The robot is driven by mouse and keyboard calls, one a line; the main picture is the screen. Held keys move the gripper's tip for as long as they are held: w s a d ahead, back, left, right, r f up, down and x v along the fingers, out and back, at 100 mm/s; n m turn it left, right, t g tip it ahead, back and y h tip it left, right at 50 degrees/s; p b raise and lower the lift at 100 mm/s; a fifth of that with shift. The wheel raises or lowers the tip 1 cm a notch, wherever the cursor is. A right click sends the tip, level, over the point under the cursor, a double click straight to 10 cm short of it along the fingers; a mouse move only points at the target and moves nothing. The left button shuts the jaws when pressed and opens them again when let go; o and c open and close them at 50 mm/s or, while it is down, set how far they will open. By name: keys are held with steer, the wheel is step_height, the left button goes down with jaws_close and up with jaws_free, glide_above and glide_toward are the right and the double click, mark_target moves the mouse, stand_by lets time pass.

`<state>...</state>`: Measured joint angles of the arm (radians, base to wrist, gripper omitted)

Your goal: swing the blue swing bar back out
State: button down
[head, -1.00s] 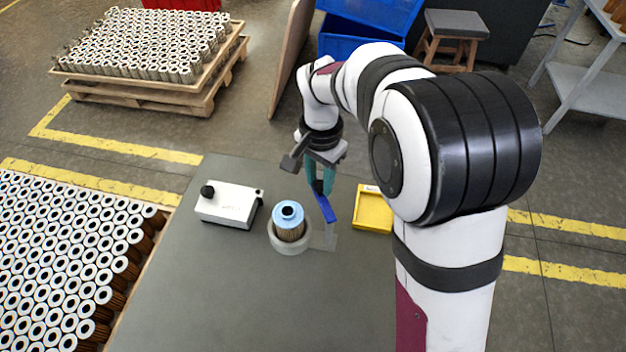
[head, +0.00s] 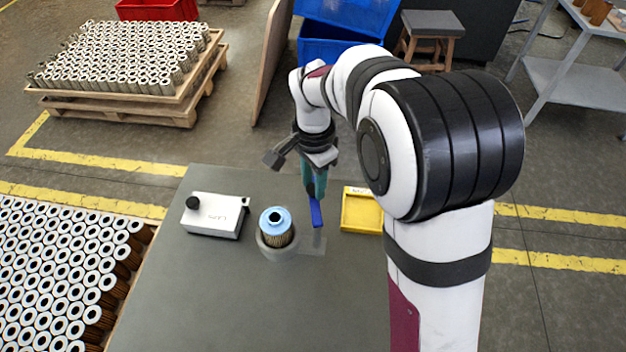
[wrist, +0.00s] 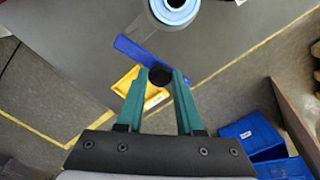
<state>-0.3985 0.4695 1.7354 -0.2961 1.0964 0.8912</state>
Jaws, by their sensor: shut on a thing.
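The blue swing bar (head: 316,214) is right of the filter cartridge and not over it. It shows in the wrist view (wrist: 133,50) with a black knob (wrist: 160,76) near one end. My gripper (head: 313,193) has its teal fingers shut on this knob; the fingertips show on both sides of it in the wrist view (wrist: 160,80). The filter cartridge (head: 276,236) with a light blue top stands upright in a round grey holder (head: 279,254). In the head view the fingers hide the knob.
A white box with a black knob (head: 215,216) sits left on the grey table (head: 210,290). A yellow tray (head: 362,212) is right of the bar. The front of the table is clear. Cartridges stand packed on pallets to the left (head: 60,285) and behind (head: 125,95).

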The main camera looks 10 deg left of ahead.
steer(key=c, duration=0.5)
jaws_free()
step_height(320, 180, up, 16)
steer(key=shift+f, duration=0.1)
